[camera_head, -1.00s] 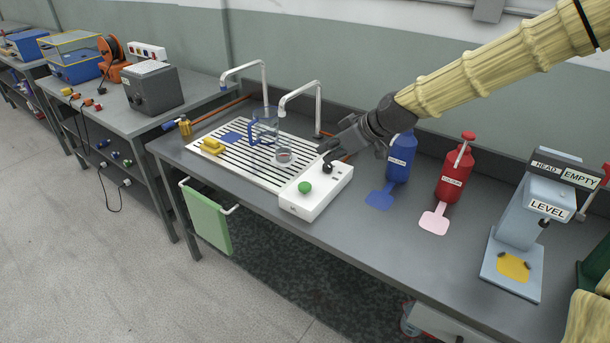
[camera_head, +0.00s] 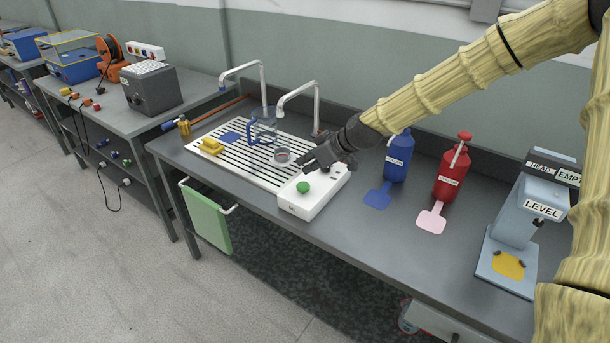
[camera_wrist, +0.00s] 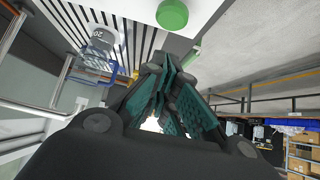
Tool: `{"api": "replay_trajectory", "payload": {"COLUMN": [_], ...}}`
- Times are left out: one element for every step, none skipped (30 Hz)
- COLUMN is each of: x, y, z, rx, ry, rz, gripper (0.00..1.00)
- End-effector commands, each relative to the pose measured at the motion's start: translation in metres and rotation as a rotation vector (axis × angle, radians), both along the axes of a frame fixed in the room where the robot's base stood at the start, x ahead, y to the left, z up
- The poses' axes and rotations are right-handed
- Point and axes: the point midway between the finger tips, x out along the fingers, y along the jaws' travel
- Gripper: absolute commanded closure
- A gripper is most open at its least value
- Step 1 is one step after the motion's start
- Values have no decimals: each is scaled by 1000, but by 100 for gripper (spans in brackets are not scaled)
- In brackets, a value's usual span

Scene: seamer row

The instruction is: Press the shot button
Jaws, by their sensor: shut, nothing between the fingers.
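A white box (camera_head: 322,199) stands at the right end of the slotted drain tray. It has a green round button (camera_head: 303,187) on its front left part and small dark marks on its top. My gripper (camera_head: 305,165) is shut and empty, pointing left just above the back part of the box, behind and above the green button. Its fingers hide part of the box's top, so I cannot tell whether they touch it. In the wrist view, the green button (camera_wrist: 172,14) shows at the top, beyond the shut fingertips (camera_wrist: 160,68).
A glass cup (camera_head: 283,156) and a blue-handled jug (camera_head: 262,132) stand on the drain tray (camera_head: 215,163), under two taps. A yellow piece (camera_head: 211,146) lies at its left. Blue (camera_head: 397,157) and red (camera_head: 453,168) bottles stand right of the box. A LEVEL machine (camera_head: 521,225) is farther right.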

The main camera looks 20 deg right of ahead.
Motion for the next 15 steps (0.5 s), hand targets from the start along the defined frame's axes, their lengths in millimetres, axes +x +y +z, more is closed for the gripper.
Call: {"api": "replay_trajectory", "payload": {"x": [2, 4, 6, 6, 5, 5, 5, 5, 5, 5, 6, 6, 6, 6, 6], "y": [2, 4, 6, 5, 5, 5, 5, 5, 5, 5, 5, 5, 5, 5, 5], "z": [-4, -6, -9, -12, -16, -19, -23, -26, -29, -32, -34, -37, -39, -40, -42], "rx": [0, 0, -1, 0, 0, 2, 1, 1, 1, 1, 1, 1, 1, 1, 1], "ry": [2, 2, 2, 3, 3, 3, 3, 3, 3, 2, 2, 2, 1, 1, 0], "rz": [1, 1, 2, 1, 1, 0, 0, 0, 0, 0, 0, 0, 0, 0, 1], "gripper": [100, 100, 100, 100, 100, 100, 100, 100, 100, 100, 100, 100, 100, 100, 100]}}
